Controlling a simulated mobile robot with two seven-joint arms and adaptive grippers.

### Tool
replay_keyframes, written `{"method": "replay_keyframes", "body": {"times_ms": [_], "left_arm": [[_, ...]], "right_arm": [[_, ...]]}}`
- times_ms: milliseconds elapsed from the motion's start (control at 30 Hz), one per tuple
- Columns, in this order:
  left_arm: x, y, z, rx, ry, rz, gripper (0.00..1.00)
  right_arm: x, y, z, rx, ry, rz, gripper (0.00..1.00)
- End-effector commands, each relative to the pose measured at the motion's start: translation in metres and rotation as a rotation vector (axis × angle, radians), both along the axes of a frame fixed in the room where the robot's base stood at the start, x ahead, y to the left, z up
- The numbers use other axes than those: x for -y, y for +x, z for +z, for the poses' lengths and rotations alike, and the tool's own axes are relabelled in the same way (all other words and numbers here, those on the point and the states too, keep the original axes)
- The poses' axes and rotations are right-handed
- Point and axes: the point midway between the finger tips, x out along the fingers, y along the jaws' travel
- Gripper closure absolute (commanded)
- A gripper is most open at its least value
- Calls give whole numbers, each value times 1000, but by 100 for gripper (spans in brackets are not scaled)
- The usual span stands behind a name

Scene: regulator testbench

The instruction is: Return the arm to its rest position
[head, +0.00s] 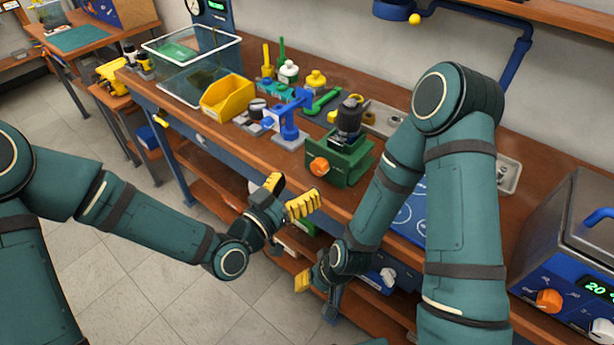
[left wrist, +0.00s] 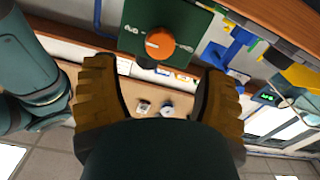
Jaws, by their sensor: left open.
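My left gripper (head: 288,194) is open and empty in front of the bench's front edge, just short of the green regulator block (head: 352,164). Its two yellow-padded fingers stand wide apart in the left wrist view (left wrist: 158,72), with nothing between them. The block carries an orange knob (head: 319,166) on its front and a black cylindrical part on top. In the left wrist view the orange knob (left wrist: 160,43) is beyond the fingers, apart from them. My right gripper (head: 316,290) hangs low before the bench, partly hidden by its own arm; its opening does not show clearly.
The wooden bench (head: 222,148) runs across behind both grippers. It holds a yellow bin (head: 227,97), a clear tray (head: 190,45), a blue stand (head: 290,117) and green tools. A blue machine (head: 570,270) stands at right. Open floor (head: 150,290) lies in front.

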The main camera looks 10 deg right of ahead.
Motion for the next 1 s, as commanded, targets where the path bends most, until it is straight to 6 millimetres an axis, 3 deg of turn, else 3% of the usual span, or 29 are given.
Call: {"method": "replay_keyframes", "body": {"times_ms": [567, 667, 767, 867, 1000], "left_arm": [[-5, -3, 0, 0, 0, 1, 28], [-8, -2, -8, -31, 16, 7, 28], [-19, 0, -38, -139, 75, 35, 28], [-44, -1, -89, -340, 165, 88, 28], [-94, -22, -166, -696, 290, 200, 28]], "right_arm": [[0, 0, 0, 0, 0, 0, 53], [0, 0, 0, 0, 0, 0, 53], [0, 0, 0, 0, 0, 0, 53], [0, 0, 0, 0, 0, 0, 53], [0, 0, 0, 0, 0, 0, 53]]}}
